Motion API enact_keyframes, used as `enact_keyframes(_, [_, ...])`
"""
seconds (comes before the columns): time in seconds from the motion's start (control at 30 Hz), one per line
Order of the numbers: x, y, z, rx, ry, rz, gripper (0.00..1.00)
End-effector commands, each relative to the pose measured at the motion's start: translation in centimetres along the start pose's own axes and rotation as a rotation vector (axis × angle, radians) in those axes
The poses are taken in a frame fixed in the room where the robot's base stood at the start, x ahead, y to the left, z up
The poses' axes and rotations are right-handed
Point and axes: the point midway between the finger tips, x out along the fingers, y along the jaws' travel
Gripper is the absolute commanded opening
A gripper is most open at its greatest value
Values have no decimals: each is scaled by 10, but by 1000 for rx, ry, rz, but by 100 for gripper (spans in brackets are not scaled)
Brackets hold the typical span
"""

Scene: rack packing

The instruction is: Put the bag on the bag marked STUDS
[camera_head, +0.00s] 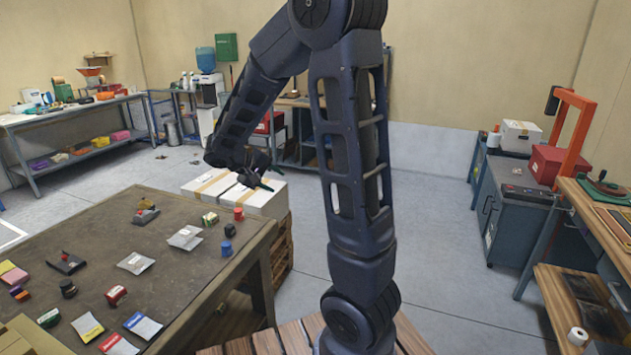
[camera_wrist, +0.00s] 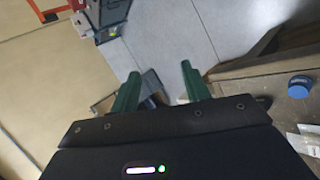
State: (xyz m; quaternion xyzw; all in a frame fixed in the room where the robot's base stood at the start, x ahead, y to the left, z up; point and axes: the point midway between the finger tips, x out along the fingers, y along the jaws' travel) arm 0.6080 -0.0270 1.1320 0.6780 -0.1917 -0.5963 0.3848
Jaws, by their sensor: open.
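Several small flat bags lie on the dark work table (camera_head: 185,205) in the head view. Two are silvery, one near the table's middle (camera_head: 136,262) and one farther back (camera_head: 186,237). Bags with a yellow label (camera_head: 87,326), a blue label (camera_head: 143,325) and a red label (camera_head: 118,345) lie near the front edge. No label is legible, so I cannot tell which is marked STUDS. My gripper (camera_head: 262,185) is beyond the table's far right corner, above white boxes. Its green fingers (camera_wrist: 161,80) are apart and empty in the wrist view, with pale bags partly showing at lower right (camera_wrist: 305,142).
White taped boxes (camera_head: 262,200) stand beside the table's far end. A blue cap-like piece (camera_head: 228,248) and red cylinder (camera_head: 238,213) sit near the table's right edge. Other small parts are scattered over it. Floor is clear toward the right-hand cabinets (camera_head: 512,215).

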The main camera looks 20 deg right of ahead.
Motion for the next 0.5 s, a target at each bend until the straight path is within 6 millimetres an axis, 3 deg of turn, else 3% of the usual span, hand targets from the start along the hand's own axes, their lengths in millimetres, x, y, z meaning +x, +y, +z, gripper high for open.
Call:
enact_keyframes(0.2, [-3, 32, 56, 80, -41, -174, 47])
enact_keyframes(0.5, [-16, 53, 126, 186, -28, -402, 47])
